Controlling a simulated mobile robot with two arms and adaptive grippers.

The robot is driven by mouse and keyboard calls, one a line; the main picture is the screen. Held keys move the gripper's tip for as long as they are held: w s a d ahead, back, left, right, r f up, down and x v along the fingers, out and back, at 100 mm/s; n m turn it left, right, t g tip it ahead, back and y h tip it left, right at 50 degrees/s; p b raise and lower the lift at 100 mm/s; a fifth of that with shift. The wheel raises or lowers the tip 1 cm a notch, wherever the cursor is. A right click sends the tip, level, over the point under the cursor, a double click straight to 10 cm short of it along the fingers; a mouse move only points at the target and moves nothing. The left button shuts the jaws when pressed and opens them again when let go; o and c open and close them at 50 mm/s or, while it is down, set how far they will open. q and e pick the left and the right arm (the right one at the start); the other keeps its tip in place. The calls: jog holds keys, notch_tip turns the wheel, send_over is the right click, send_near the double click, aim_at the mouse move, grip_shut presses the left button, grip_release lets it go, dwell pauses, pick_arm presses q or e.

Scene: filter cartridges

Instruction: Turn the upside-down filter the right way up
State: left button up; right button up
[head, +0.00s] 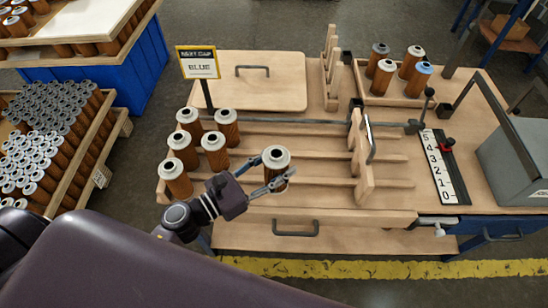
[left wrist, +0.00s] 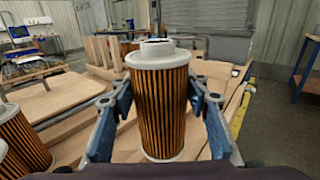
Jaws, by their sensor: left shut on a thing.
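My left gripper (head: 272,186) is shut on an orange-brown pleated filter (head: 277,164) with a pale cap and a raised dark-holed neck on top. The filter stands upright between the blue fingers, at the front of the slatted rack. It also shows in the left wrist view (left wrist: 161,105), with a finger on each side. I cannot tell whether its base touches the rack. Several similar filters (head: 214,148) stand pale end up to the left of it. I cannot tell which filter is upside down. My right gripper is not in view.
A sign (head: 198,64) reading "NEXT CAP BLUE" stands at the back left. A tray (head: 400,97) at the back right holds filters with grey, white and blue caps. A wooden stop (head: 362,165) crosses the rack on the right. The slats between are clear.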

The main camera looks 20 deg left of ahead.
pick_arm(q)
jog(key=shift+s+d+f+b, duration=0.1)
jog(key=shift+s+f+b, duration=0.1)
jog(key=shift+f+b, duration=0.3)
jog(key=shift+f, duration=0.35)
jog(key=shift+f+b, duration=0.4)
jog(key=shift+b, duration=0.15)
jog(key=shift+w+f+b, duration=0.1)
jog(key=shift+f+b, duration=0.4)
jog(key=shift+f, duration=0.35)
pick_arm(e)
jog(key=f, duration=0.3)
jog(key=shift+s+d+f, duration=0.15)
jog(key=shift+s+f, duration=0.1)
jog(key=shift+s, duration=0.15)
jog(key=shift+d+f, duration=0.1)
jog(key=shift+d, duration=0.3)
pick_arm(q)
jog(key=shift+b, duration=0.35)
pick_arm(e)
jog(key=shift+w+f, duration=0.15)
